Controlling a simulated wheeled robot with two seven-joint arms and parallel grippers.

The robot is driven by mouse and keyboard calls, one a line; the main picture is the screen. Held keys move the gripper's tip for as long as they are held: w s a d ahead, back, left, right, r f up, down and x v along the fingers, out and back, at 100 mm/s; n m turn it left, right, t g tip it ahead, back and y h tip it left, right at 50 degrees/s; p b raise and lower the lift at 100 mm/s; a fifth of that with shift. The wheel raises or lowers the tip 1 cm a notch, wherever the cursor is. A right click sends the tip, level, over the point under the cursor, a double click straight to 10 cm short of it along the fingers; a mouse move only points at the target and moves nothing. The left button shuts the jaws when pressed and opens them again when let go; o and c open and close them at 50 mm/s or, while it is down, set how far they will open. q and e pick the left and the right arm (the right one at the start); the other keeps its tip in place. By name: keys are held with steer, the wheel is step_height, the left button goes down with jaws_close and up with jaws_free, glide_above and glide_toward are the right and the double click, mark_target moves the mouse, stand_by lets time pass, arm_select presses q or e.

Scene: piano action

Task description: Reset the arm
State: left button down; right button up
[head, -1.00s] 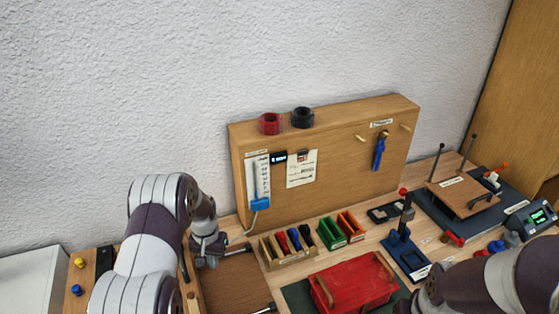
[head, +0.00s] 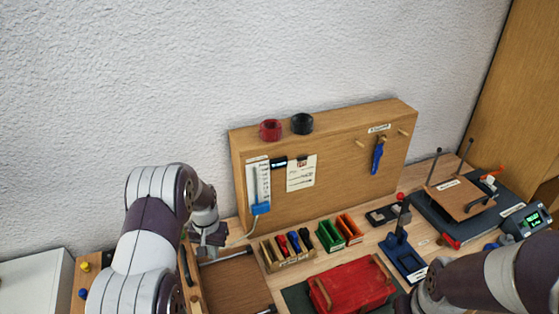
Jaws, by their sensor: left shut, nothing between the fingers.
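My left arm (head: 150,225) comes in from the lower left and bends at a raised elbow. Its gripper (head: 213,246) points down near the back of the brown tray (head: 238,283). It is small and partly in the arm's shadow; it is shut and holds nothing. My right arm (head: 490,283) crosses the lower right corner. Its gripper lies at or below the bottom edge and its fingers do not show.
A wooden board (head: 330,190) with tape rolls on top stands against the wall. In front are a tool rack (head: 287,250), green and orange bins (head: 340,232), a red box (head: 350,288) and a blue press (head: 403,255). A wooden fixture (head: 462,200) stands at right.

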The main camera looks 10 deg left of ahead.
arm_select(q)
step_height(320, 180, up, 2)
steer(key=shift+r+p, duration=0.1)
steer(key=shift+p, duration=0.4)
